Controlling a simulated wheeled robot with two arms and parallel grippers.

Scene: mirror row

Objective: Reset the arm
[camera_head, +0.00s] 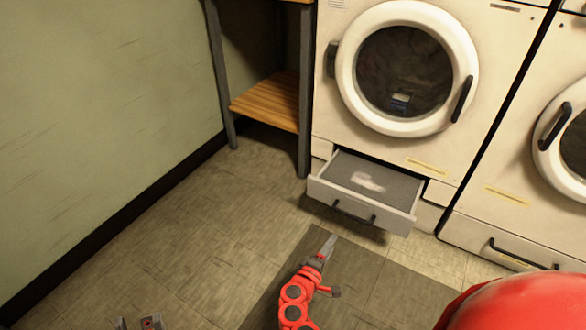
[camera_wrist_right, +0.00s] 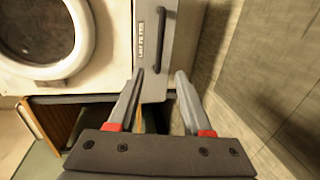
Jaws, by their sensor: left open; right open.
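My right gripper (camera_head: 329,248) is on a red arm at the bottom middle of the head view, over the floor in front of the open drawer (camera_head: 397,218).
The pulled-out drawer holds a small whitish patch (camera_head: 368,182). Above it is a washing machine with a shut round door (camera_head: 350,60). A second machine (camera_head: 480,215) stands right. A wooden shelf (camera_head: 268,103) with metal legs stands left. The floor (camera_head: 190,240) at left is clear.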

